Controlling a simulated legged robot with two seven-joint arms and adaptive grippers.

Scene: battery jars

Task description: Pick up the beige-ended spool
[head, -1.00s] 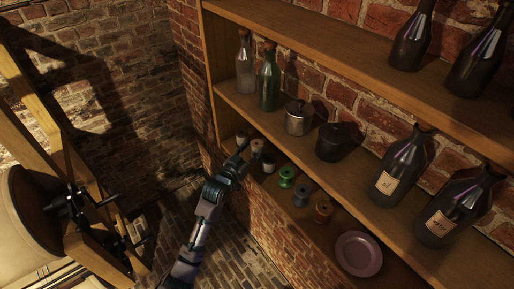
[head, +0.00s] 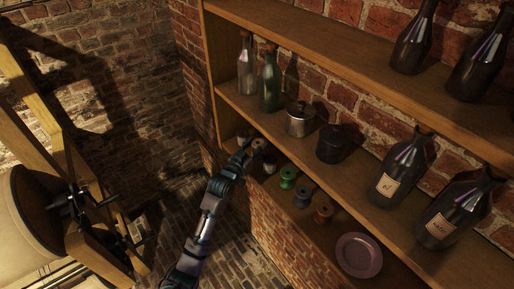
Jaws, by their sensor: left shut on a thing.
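The beige-ended spool (head: 259,144) is on the lower shelf near its left end, among other spools. My left gripper (head: 247,150) reaches up to it from below, and its fingers are shut on it. The fingers and the gripper body hide part of the spool. I cannot tell whether the spool is clear of the board. My right gripper is not in view.
A pale spool (head: 270,163), a green spool (head: 288,177), a blue-grey spool (head: 302,196) and an orange-brown spool (head: 323,213) stand to the right. A plate (head: 359,255) lies farther along. The middle shelf (head: 343,178) with bottles overhangs the spools.

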